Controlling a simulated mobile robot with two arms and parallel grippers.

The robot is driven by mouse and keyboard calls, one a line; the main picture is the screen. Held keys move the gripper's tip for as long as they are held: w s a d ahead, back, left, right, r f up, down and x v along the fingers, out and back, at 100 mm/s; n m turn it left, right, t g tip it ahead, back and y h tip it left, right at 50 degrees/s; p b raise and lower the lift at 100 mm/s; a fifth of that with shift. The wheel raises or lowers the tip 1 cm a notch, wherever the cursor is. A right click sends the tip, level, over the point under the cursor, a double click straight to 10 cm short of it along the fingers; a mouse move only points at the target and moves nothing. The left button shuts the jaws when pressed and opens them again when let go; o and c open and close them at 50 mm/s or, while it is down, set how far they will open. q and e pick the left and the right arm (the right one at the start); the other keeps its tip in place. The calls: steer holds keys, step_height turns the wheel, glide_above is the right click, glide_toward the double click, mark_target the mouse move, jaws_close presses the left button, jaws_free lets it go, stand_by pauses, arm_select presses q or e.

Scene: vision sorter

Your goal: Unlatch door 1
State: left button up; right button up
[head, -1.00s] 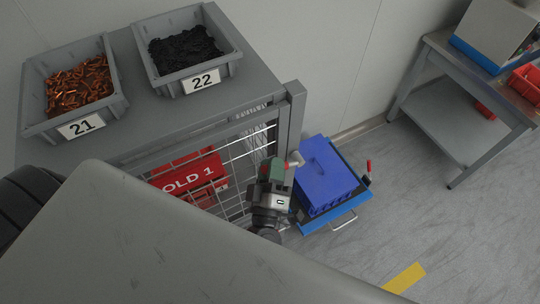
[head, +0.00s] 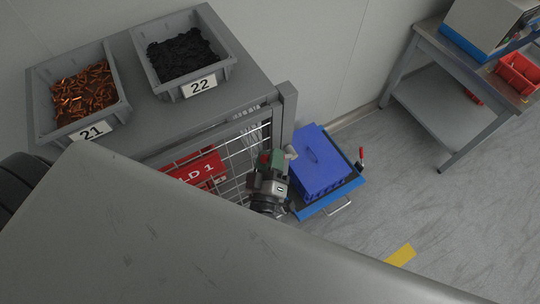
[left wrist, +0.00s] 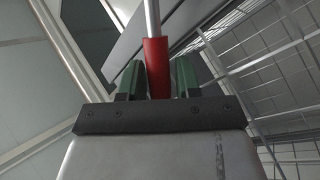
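Door 1 is a wire mesh door (head: 232,160) on the front of a grey cabinet. My left gripper (head: 270,160) is at the door's right side, near the corner post. In the left wrist view, its green fingers (left wrist: 158,80) stand against both sides of a red handle (left wrist: 156,65) on a metal rod. This looks like the latch handle; the latch itself is mostly hidden in the head view. My right gripper is not in view.
Bins 21 (head: 80,95) and 22 (head: 185,50) stand on the cabinet top. A blue crate (head: 320,165) on a low blue cart (head: 330,197) stands close right of the gripper. A grey workbench (head: 450,110) is at the upper right.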

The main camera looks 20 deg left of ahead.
arm_select(q)
steer(key=shift+s+d+f, duration=0.1)
steer(key=shift+s+f, duration=0.05)
steer(key=shift+s, duration=0.2)
steer(key=b+v, duration=0.4)
steer(key=v, duration=0.6)
